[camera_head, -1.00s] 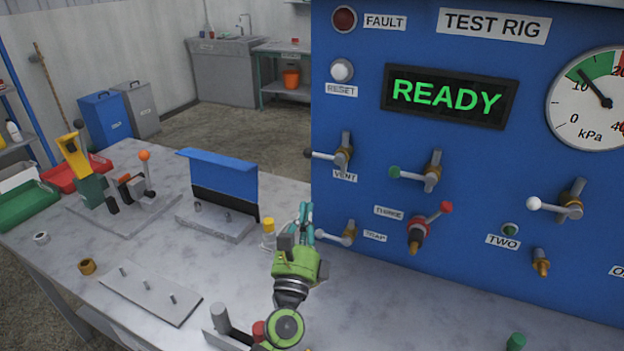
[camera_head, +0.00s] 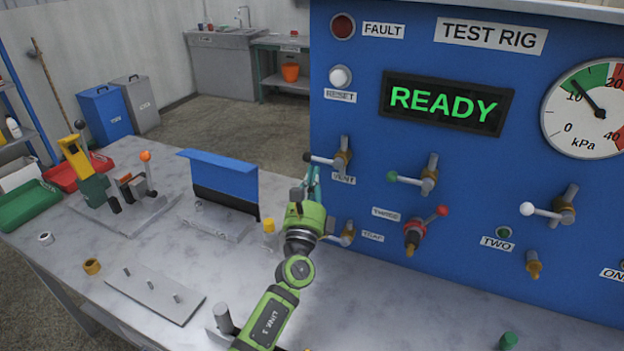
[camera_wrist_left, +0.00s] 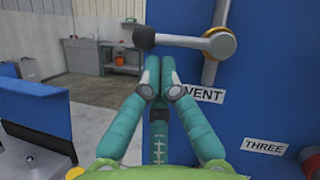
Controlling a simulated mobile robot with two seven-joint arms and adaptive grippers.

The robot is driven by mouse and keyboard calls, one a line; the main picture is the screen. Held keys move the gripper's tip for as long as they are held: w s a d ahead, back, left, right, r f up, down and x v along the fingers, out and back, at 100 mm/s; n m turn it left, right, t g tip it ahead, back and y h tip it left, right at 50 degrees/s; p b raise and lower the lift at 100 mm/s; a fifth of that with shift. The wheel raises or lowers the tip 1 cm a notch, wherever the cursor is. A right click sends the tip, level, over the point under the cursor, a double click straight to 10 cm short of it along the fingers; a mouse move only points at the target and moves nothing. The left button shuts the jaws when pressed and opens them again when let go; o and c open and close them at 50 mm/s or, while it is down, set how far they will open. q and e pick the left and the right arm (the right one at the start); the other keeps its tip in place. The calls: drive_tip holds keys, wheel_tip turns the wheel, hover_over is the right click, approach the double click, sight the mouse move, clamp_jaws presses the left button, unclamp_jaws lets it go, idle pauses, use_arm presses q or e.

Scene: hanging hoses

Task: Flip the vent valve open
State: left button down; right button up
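The vent valve (camera_head: 342,160) sits on the blue test rig panel above its VENT label. Its lever points left, roughly horizontal, and ends in a black knob (camera_head: 308,157). In the left wrist view the valve's brass hub (camera_wrist_left: 218,44) is at upper right, with the black knob (camera_wrist_left: 145,37) to its left. My left gripper (camera_head: 312,175) is just below the lever. In the left wrist view its teal fingertips (camera_wrist_left: 158,78) are together with nothing between them, a little below the knob and apart from it. My right gripper is not in view.
Another valve (camera_head: 347,234) is partly hidden behind my left gripper. A green-knobbed valve (camera_head: 428,178) and a red-handled valve (camera_head: 412,235) are to the right.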

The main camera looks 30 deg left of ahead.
use_arm(q)
drive_tip(key=shift+a+r+m+h+b, duration=0.15)
drive_tip(key=shift+m+h+b, duration=0.15)
drive_tip(key=shift+m, duration=0.4)
